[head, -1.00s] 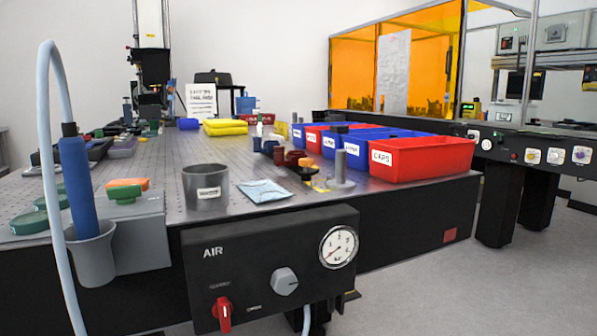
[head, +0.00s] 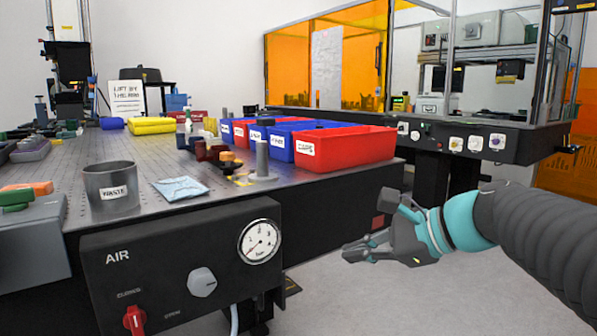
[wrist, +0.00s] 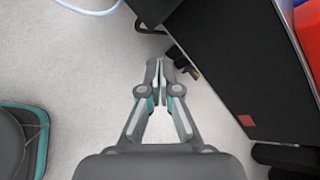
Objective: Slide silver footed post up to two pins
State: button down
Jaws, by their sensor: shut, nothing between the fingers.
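The silver footed post (head: 262,160) stands upright on its round foot near the front edge of the table, left of the red bin in the head view. Yellow marking shows on the table beside its foot. The two pins cannot be made out clearly. My gripper (head: 352,250) is in front of the table, below the top, to the right of the post and apart from it. In the wrist view my gripper (wrist: 157,72) is shut and empty, over the floor beside the black table side. The post is not in the wrist view.
Small dark red and orange parts (head: 212,152), a blue-white packet (head: 180,188) and a grey waste cup (head: 110,187) are left. The black air panel (head: 185,265) juts out in front. The floor at right is clear.

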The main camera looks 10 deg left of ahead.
aim_at(267, 163)
jog(key=w+a+r+m+y, duration=0.4)
jog(key=w+r+m+y, duration=0.2)
jog(key=w+r, duration=0.45)
jog(key=x, duration=0.9)
jog(key=s+x, duration=0.1)
jog(key=x, duration=0.4)
jog(key=shift+r, duration=0.25)
jog(key=shift+w, duration=0.1)
